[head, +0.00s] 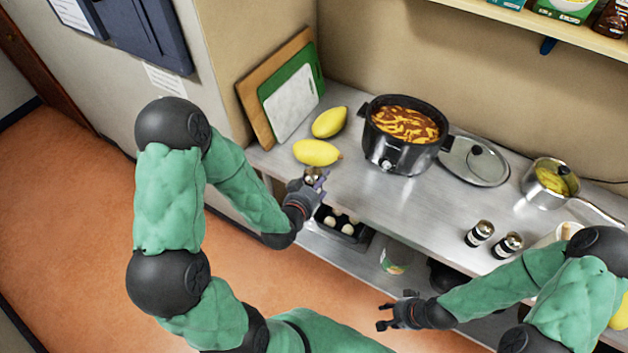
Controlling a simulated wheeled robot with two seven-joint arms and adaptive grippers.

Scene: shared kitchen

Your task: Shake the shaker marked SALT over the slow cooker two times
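The slow cooker (404,135) stands open on the steel counter, filled with a brown and yellow stew. Two small shakers with dark caps and dark lower parts stand upright side by side near the counter's front edge: a left one (479,233) and a right one (507,245). Their labels are too small to read, so I cannot tell which is marked SALT. My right gripper (384,312) is open and empty in front of the counter, left of and below the shakers. My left gripper (318,178) is at the counter's front edge near the yellow fruit; its fingers are too unclear to judge.
A glass lid (474,161) lies right of the cooker, then a saucepan (550,183) with its handle pointing right. Two yellow fruits (317,152) and cutting boards (290,95) are at the left. A lower shelf holds a dark tray (343,226) and a can (395,262).

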